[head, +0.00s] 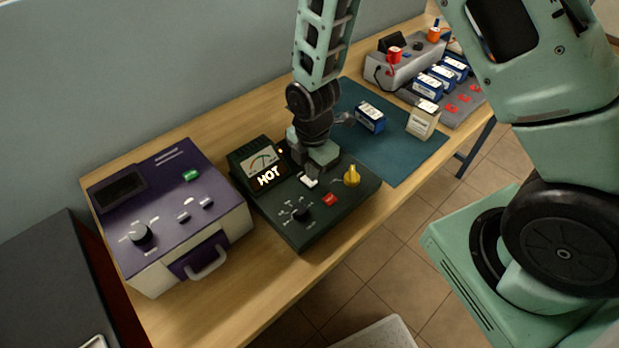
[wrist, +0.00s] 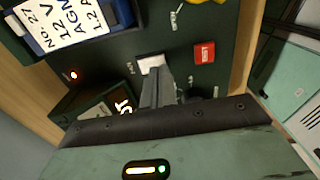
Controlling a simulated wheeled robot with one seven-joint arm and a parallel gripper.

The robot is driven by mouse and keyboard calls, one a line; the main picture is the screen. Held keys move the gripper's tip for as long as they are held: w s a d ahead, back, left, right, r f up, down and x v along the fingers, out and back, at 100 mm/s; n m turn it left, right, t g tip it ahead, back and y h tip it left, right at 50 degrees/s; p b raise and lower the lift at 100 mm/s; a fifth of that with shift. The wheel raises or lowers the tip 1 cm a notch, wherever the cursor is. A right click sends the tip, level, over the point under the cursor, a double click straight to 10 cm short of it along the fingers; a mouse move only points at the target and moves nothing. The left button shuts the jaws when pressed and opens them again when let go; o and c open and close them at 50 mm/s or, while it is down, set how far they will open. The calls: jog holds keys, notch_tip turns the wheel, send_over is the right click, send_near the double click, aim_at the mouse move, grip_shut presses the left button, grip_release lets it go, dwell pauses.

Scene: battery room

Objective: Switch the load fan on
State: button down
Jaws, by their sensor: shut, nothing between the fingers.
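My gripper (head: 314,172) is shut and empty, pointing down at the tester. In the wrist view its fingertips (wrist: 157,78) are right beside the white switch and partly cover it; I cannot tell whether they touch.
A red button (head: 330,200), black knob (head: 301,214) and yellow knob (head: 351,176) sit close by on the tester. A purple-topped unit (head: 165,200) stands left. A blue battery (head: 370,117) and a cream one (head: 423,120) are on the teal mat (head: 395,165).

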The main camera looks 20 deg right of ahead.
aim_at(311, 183)
jog(key=shift+f+b, duration=0.65)
jog(key=shift+f, duration=0.25)
dwell(0.4)
jog(key=shift+r, duration=0.1)
jog(key=shift+r+p, duration=2.8)
jog(key=shift+r, duration=0.7)
jog(key=shift+f, duration=0.1)
jog(key=s+a+r+m+b, duration=0.3)
jog(key=s+r+m, duration=0.3)
jog(key=s, duration=0.4)
jog(key=s+a+r+m+b, duration=0.3)
jog(key=s+r+m+b, duration=0.2)
jog(key=s, duration=0.5)
notch_tip(311, 183, up, 2)
jog(key=m, duration=0.2)
jog(key=shift+a+r+m+y, duration=0.15)
jog(key=shift+m+y, duration=0.15)
jog(key=shift+m, duration=0.1)
